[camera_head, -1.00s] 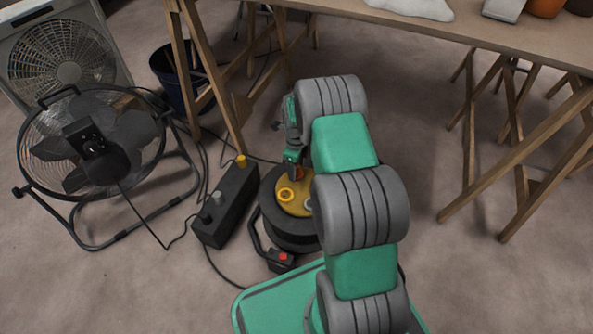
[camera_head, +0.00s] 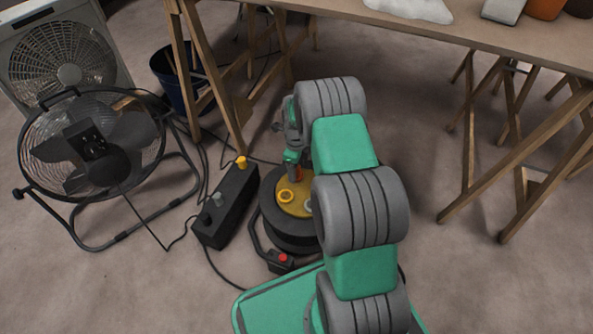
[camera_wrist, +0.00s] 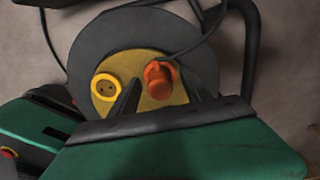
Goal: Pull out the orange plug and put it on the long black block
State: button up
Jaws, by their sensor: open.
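The orange plug (camera_wrist: 160,82) sits in the yellow face of a round black cable reel (camera_wrist: 90,50), with a dark cable running from it. My gripper (camera_wrist: 161,90) is open, its two dark fingers on either side of the plug in the wrist view. I cannot tell whether they touch it. In the head view the plug (camera_head: 298,173) is mostly hidden by my gripper and arm. The long black block (camera_head: 228,208) lies on the floor left of the reel, with a yellow plug (camera_head: 241,162) at its far end and a grey plug (camera_head: 217,199) on top.
A yellow-rimmed socket (camera_wrist: 106,87) is left of the orange plug. A round fan (camera_head: 90,145) stands left of the block, and a dark bucket (camera_head: 176,75) is behind. Cables run across the floor. A wooden trestle table (camera_head: 470,35) stands behind the arm.

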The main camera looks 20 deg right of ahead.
grip_shut()
dwell(0.5)
jog(key=shift+r, duration=0.15)
jog(key=shift+r+p, duration=2.2)
jog(key=shift+r, duration=0.7)
